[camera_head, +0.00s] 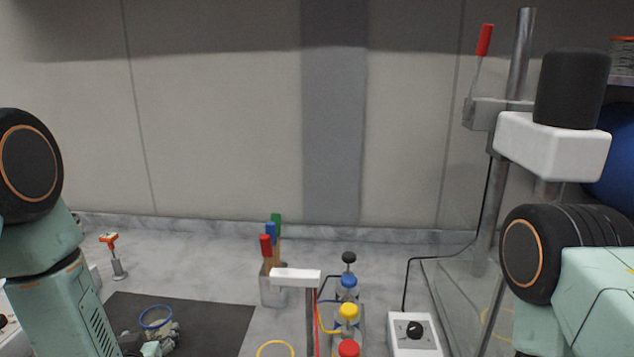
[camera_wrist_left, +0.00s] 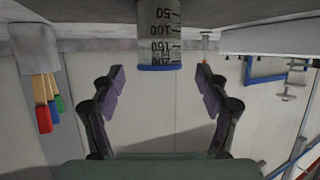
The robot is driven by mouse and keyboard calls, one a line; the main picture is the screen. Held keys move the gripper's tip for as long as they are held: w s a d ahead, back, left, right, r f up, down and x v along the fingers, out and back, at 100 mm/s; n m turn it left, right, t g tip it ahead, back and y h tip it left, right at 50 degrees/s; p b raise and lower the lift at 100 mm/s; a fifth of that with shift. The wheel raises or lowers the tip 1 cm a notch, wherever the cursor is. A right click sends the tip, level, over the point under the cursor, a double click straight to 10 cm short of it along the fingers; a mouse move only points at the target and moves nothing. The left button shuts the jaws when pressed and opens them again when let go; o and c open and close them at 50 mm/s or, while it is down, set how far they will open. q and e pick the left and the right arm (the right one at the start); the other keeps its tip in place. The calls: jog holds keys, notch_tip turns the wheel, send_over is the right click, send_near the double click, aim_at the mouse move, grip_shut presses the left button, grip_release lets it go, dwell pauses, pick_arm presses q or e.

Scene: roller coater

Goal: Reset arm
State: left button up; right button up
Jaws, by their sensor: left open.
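My left gripper (camera_wrist_left: 156,75) is open, with its two dark fingers spread apart in the left wrist view. A graduated clear vessel (camera_wrist_left: 158,35) with a blue rim shows just past the fingertips, in line with the gap, and neither finger is seen touching it. In the head view the blue rim (camera_head: 156,317) shows at the lower left over a dark mat (camera_head: 215,318). Small grey gripper parts show just below it, partly cut off by the frame's lower edge. My right arm comes in at the right edge of the head view; its gripper is not seen.
A control box (camera_head: 414,335) and a tall stand (camera_head: 518,60) are farther right.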

aim_at(154, 329)
pick_arm(q)
jog(key=x, duration=0.6)
jog(key=shift+w+a+f, duration=0.1)
jog(key=shift+w+f, duration=0.05)
jog(key=shift+w, duration=0.05)
jog(key=shift+w+f, duration=0.25)
jog(key=shift+w, duration=0.05)
jog(key=shift+r, duration=0.1)
jog(key=shift+s, duration=0.2)
